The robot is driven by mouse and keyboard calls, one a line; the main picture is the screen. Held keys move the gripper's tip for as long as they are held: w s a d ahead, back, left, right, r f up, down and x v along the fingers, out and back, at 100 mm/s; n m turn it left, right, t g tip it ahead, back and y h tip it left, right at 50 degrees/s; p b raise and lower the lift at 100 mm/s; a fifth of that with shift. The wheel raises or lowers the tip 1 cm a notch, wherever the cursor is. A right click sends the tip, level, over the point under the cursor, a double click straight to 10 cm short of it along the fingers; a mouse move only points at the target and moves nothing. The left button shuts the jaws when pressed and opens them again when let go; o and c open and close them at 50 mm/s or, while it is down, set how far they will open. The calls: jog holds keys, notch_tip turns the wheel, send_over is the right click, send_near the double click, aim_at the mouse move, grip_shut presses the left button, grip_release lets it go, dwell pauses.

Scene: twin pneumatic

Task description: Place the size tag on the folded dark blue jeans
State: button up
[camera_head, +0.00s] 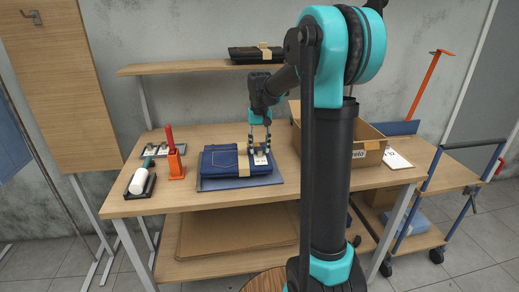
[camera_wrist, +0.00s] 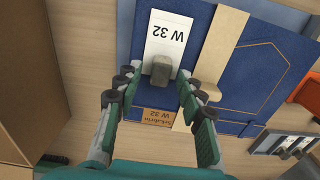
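The folded dark blue jeans (camera_head: 225,163) lie on a blue mat (camera_head: 215,184) on the table, with a tan paper band around them. In the wrist view the jeans (camera_wrist: 262,72) show the band (camera_wrist: 222,40) and a tan patch (camera_wrist: 158,117) reading W 32. The white size tag (camera_head: 261,160) appears to lie on the jeans beside the band. In the wrist view the tag (camera_wrist: 166,32) reads W 32 and has a grey knob (camera_wrist: 160,72). My gripper (camera_head: 260,147) is just above; its fingers (camera_wrist: 158,82) are apart, with gaps on both sides of the knob.
A cardboard box (camera_head: 369,150) stands right of the jeans. On the left are an orange holder (camera_head: 176,164), a black tray (camera_head: 141,187) with a white roll, and a small rack (camera_head: 158,150). Black folded trousers (camera_head: 257,53) lie on the shelf above.

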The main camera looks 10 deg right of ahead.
aim_at(260, 148)
notch_tip(260, 148, up, 11)
jog(key=s+d+f, duration=0.1)
jog(key=s+f, duration=0.3)
jog(key=s+d+f+t, duration=0.1)
jog(key=s+f, duration=0.3)
jog(key=s, duration=0.1)
jog(key=s+d+f+t, duration=0.1)
jog(key=s+f, duration=0.3)
jog(key=f, duration=0.1)
jog(key=shift+s, duration=0.35)
jog(key=s+d+f+t, duration=0.1)
jog(key=s+f+t, duration=0.1)
jog(key=s+f, duration=0.9)
jog(key=shift+s+n, duration=0.3)
jog(key=shift+s, duration=0.95)
jog(key=shift+d, duration=0.1)
